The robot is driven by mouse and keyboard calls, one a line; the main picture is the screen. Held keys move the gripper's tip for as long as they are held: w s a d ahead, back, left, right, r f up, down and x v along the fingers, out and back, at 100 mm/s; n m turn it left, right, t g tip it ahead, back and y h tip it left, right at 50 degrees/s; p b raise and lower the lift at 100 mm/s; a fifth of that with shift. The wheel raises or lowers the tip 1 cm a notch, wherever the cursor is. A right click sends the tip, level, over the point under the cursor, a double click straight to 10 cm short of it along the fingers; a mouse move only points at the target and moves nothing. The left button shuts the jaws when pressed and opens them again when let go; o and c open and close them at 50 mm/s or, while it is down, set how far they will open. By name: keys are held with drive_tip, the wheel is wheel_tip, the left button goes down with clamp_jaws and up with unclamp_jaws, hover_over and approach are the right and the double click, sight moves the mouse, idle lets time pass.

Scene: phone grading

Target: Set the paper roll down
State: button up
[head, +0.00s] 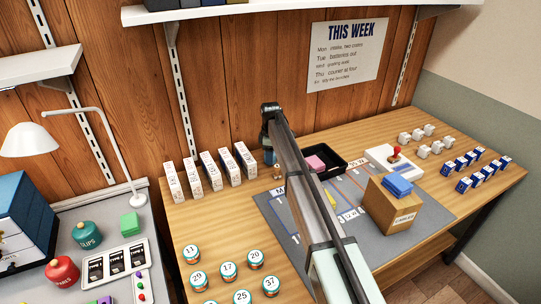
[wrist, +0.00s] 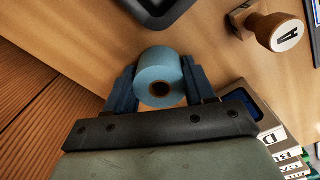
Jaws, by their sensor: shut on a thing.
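The paper roll (wrist: 160,72) is light blue with a brown core hole, and it sits between both fingers in the wrist view. My gripper (wrist: 161,88) is shut on it. In the head view my gripper (head: 269,148) is at the back of the wooden table, near the wall, and a small bit of blue shows below it. The wooden table (wrist: 80,25) lies behind the roll in the wrist view. I cannot tell whether the roll touches it.
A black tray (head: 335,158) holding a pink block is just right of my gripper. A wooden stamp (wrist: 272,30) marked A stands close by. White upright boxes (head: 208,170) stand to the left. A grey mat (head: 272,207) with a cardboard box (head: 388,208) lies in front.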

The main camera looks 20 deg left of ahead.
drive_tip(key=shift+f, duration=0.1)
drive_tip(key=o, duration=1.1)
drive_tip(key=shift+c, duration=0.2)
wheel_tip(320, 180, up, 12)
